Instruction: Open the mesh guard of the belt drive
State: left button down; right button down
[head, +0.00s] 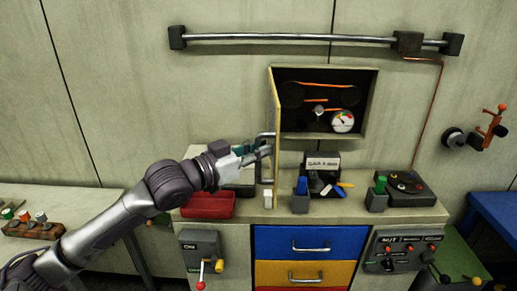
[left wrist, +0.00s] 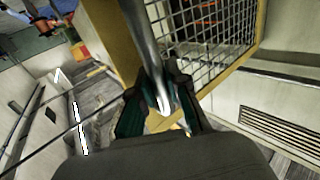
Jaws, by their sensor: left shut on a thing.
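The belt drive box (head: 322,133) is set in the wall, with belts, dark pulleys and a round gauge (head: 342,121) showing inside. Its mesh guard (head: 276,125) stands swung out at the box's left side, seen nearly edge-on. In the left wrist view the guard's mesh (left wrist: 212,35) and yellow frame (left wrist: 108,38) are close up. My left gripper (head: 264,150) is shut on the guard's metal handle (left wrist: 142,40), with the bar between its fingers (left wrist: 158,98). My right gripper is not in view.
Below are a cabinet with blue drawer (head: 310,242), a red tray (head: 208,205), a blue-handled block (head: 301,196), a green-handled block (head: 377,195) and a dark device (head: 404,187). A long rail (head: 290,37) runs above the box.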

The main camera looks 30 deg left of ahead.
pick_arm(q)
jog(key=shift+d+f, duration=0.1)
jog(key=shift+f, duration=0.1)
jog(key=c, duration=1.2)
grip_release()
jog(key=shift+c, duration=0.2)
jog(key=shift+o, duration=0.5)
jog(key=shift+s+r, duration=0.1)
jog(key=shift+r, duration=0.1)
jog(key=v, duration=1.2)
